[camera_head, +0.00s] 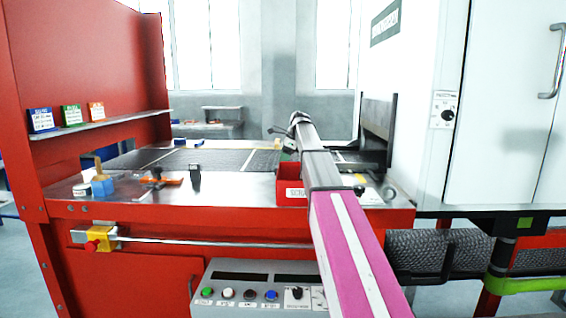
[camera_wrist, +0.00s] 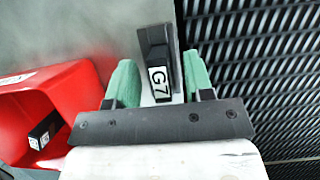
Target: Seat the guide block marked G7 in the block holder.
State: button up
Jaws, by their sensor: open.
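In the wrist view my gripper (camera_wrist: 162,78) is open, with two green fingers. A black guide block (camera_wrist: 152,42) with a white label reading G7 lies between the fingers, nearer the right one. A gap shows on its left; I cannot tell whether the right finger touches it. The block is on or above a grey metal surface, beside the dark mesh belt (camera_wrist: 260,60). In the head view my arm hides the block, and the gripper's fingers cannot be made out. I cannot identify the block holder for certain; a small black upright piece (camera_head: 195,173) stands on the deck.
A red bin (camera_wrist: 70,82) labelled SCRAP, also in the head view (camera_head: 290,191), stands close left of my gripper. It holds a black labelled block (camera_wrist: 45,131). An orange tool (camera_head: 161,180) and a blue item (camera_head: 102,186) lie on the deck at left.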

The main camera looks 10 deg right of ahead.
jog(key=v, duration=0.9)
jog(key=shift+r, duration=0.15)
jog(key=shift+s, duration=0.15)
